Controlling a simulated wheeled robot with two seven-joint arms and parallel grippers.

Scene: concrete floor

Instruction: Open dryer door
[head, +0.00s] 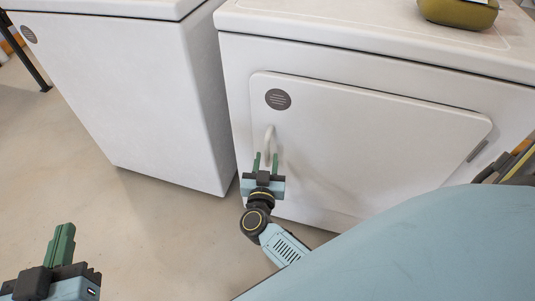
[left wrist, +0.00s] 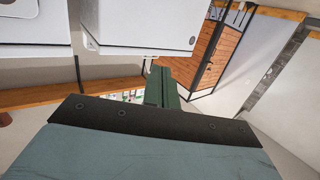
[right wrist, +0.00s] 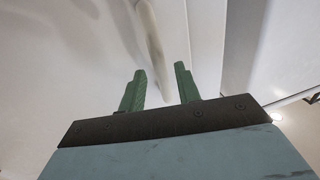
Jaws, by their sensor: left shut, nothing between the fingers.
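The white dryer (head: 400,60) stands at the right in the head view. Its door (head: 380,140) lies flush with the front and looks closed, with a pale curved handle (head: 269,140) near its left edge. My right gripper (head: 266,163) is at the lower end of the handle, its green fingers apart. In the right wrist view the handle (right wrist: 150,50) runs down between the open fingers (right wrist: 160,82), and they do not grip it. My left gripper (head: 62,240) is away at the lower left, shut and empty; its fingers (left wrist: 160,85) are together in the left wrist view.
A second white machine (head: 120,80) stands left of the dryer, with a narrow gap between. An olive-coloured object (head: 458,12) rests on the dryer top. Bare concrete floor (head: 130,210) lies in front of both machines. A wooden panel (left wrist: 205,55) shows in the left wrist view.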

